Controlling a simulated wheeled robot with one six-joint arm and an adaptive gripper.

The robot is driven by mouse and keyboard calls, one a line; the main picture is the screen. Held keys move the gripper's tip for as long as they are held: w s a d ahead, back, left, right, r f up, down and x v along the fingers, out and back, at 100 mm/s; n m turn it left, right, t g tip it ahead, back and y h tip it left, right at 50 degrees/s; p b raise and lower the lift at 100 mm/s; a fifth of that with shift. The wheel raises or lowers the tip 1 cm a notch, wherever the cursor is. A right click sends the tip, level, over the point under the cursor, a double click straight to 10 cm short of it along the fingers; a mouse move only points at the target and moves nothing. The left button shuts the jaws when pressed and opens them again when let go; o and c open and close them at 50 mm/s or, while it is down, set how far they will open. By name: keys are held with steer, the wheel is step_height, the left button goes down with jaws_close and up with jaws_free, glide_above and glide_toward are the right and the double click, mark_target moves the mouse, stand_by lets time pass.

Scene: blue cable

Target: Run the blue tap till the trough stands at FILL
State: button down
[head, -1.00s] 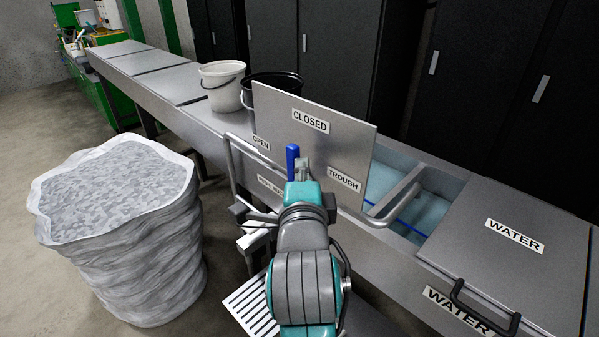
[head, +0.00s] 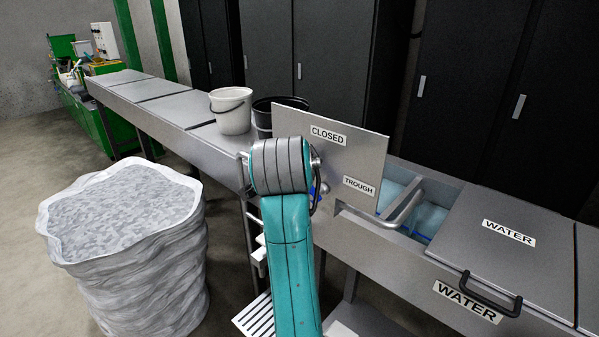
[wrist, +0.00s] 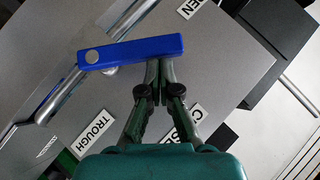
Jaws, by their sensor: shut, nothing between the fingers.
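The blue tap handle (wrist: 130,52) is a flat bar in front of the grey panel (wrist: 225,65). In the wrist view its free end lies between the OPEN (wrist: 193,6) and CLOSED (wrist: 184,122) labels. My gripper (wrist: 160,68) is shut and empty, its tips at the handle's free end on the CLOSED side; I cannot tell whether they touch. In the head view my arm hides the gripper, the OPEN label and most of the handle. The trough (head: 448,193) right of the panel holds pale blue water (head: 428,217) with a dark blue line. No FILL label is readable.
A grey lid marked WATER (head: 470,228) covers the bench on the right. A white bucket (head: 231,112) and a black bucket (head: 264,112) stand behind the panel. A large white sack (head: 125,245) stands on the floor at left. A bent pipe (head: 403,203) reaches over the trough.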

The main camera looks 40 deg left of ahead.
steer(key=shift+w+a+f+n+h, duration=0.15)
steer(key=shift+a+f+h, duration=0.1)
steer(key=shift+a+f, duration=0.45)
steer(key=shift+s+a+f+n+h, duration=0.15)
steer(key=shift+a+f+h, duration=0.2)
steer(key=shift+a, duration=0.55)
steer(key=shift+w+f, duration=0.1)
steer(key=shift+f, duration=0.1)
